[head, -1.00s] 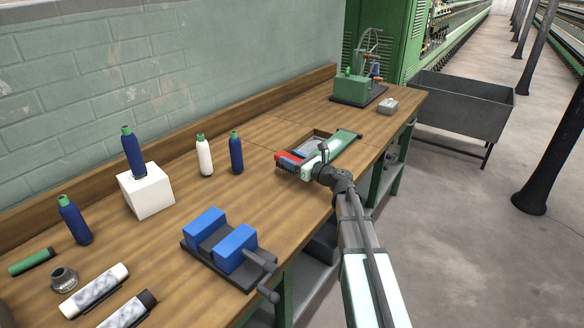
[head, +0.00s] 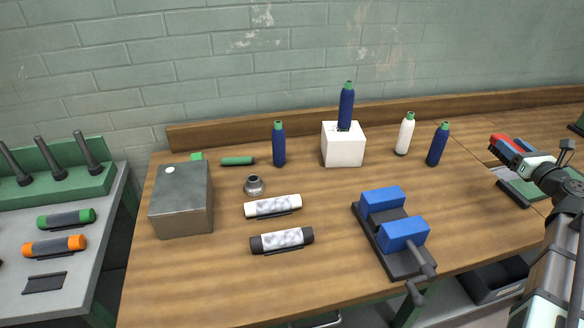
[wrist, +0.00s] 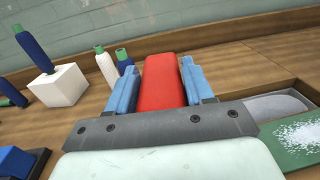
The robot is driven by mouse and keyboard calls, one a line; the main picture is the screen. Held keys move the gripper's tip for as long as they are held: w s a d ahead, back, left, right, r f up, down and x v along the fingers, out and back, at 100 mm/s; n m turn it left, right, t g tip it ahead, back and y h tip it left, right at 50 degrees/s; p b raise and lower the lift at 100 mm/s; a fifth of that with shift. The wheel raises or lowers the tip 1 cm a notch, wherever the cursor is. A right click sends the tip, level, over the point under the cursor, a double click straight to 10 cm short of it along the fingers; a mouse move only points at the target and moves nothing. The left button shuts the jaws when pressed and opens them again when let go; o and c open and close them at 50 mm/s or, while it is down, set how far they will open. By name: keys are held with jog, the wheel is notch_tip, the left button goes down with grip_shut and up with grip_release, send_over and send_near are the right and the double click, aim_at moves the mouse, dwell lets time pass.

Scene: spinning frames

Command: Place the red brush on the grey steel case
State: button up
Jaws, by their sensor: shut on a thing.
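The red brush (wrist: 164,82) is held between the two blue fingers of my gripper (wrist: 163,88) in the wrist view. In the head view the red brush (head: 499,142) shows at the far right, with my gripper (head: 512,147) shut on it above the right part of the bench. The grey steel case (head: 183,206) stands at the left end of the wooden bench, far from my gripper. A small white round spot is on its top, which is otherwise bare. A green thing peeks out behind the case.
Between gripper and case stand a blue vice (head: 395,230), a white block (head: 343,146) with a blue bottle (head: 346,106) on it, a white bottle (head: 405,134), other blue bottles, and two mottled rolls (head: 273,206). A grey side table (head: 60,285) is at far left.

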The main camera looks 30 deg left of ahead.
notch_tip(320, 180, up, 17)
jog(key=s+a+n+g+y, duration=0.2)
jog(key=s+a+g, duration=0.1)
jog(key=a, duration=1.8)
jog(key=s+a+n+g+y, duration=0.1)
jog(key=s+a, duration=0.3)
jog(key=a, duration=0.6)
jog(key=s+a+n+g+y, duration=0.1)
jog(key=s+a, duration=0.3)
jog(key=a, duration=0.6)
jog(key=n+g+y, duration=0.3)
jog(key=n+g, duration=0.3)
jog(key=g, duration=0.3)
send_over(183, 186)
jog(key=shift+f, duration=10.5)
jog(key=shift+f, duration=0.1)
